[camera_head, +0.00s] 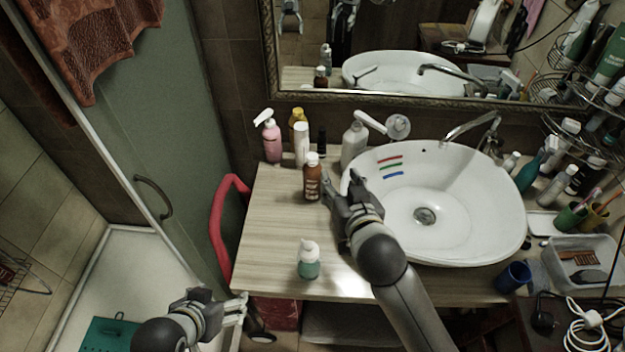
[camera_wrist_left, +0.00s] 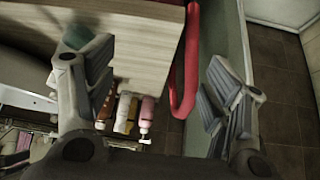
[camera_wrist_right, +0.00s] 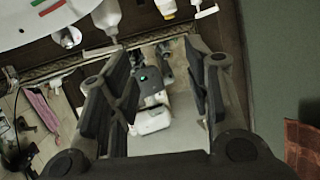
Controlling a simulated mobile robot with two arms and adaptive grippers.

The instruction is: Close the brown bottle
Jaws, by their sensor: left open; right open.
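The brown bottle (camera_head: 312,184) stands upright on the wooden counter (camera_head: 275,225), left of the sink. A white top (camera_head: 312,159) shows on its neck; I cannot tell whether it is seated. The bottle also shows in part in the left wrist view (camera_wrist_left: 103,113). My right gripper (camera_head: 342,183) is open and empty, just right of the bottle near the sink rim. In the right wrist view its fingers (camera_wrist_right: 160,85) have nothing between them. My left gripper (camera_head: 226,303) is open and empty, low and left, off the counter's front edge.
A pink pump bottle (camera_head: 271,143), a white bottle (camera_head: 302,148) and a larger white bottle (camera_head: 354,146) stand behind. A green soap bottle (camera_head: 308,262) stands near the front edge. The sink (camera_head: 480,225) fills the right side. A red chair (camera_head: 222,225) stands left of the counter.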

